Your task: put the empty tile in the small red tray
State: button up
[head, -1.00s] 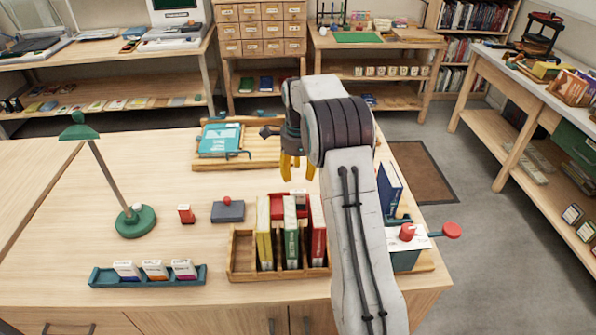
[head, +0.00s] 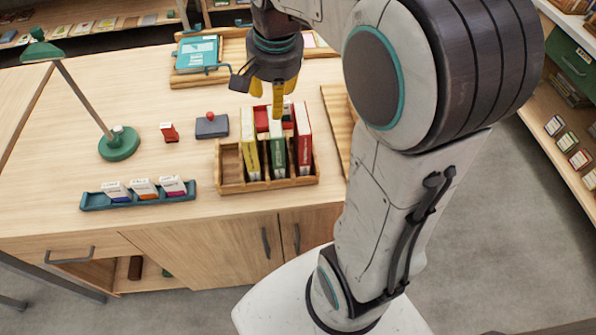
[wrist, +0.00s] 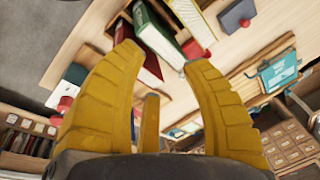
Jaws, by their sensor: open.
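My gripper (head: 267,105) is open, its yellow fingers pointing down above the back of the wooden book rack. In the wrist view my gripper (wrist: 162,56) has nothing visibly held between its fingertips. A small red tray-like thing (head: 262,118) sits just behind the upright books, partly hidden by them and by a finger. A red patch beside the books also shows in the wrist view (wrist: 194,49). I cannot make out a tile that is clearly empty. White cards with coloured lower edges (head: 145,187) stand in a teal holder (head: 100,202) at the front left.
The wooden rack (head: 230,188) holds yellow, green and red books (head: 304,140). A dark box with a red knob (head: 212,127), a small red block (head: 169,132) and a green lamp (head: 119,144) stand left. A wooden tray (head: 188,78) lies behind.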

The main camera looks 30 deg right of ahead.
jog(key=s+a+f+n, duration=0.1)
jog(key=s+a+n, duration=0.1)
jog(key=s+n, duration=0.3)
jog(key=s+a+f+n+t, duration=0.1)
jog(key=s+n, duration=0.4)
jog(key=s, duration=0.5)
jog(key=shift+s+a+f, duration=0.35)
jog(key=shift+a+f, duration=0.2)
jog(key=shift+f, duration=0.25)
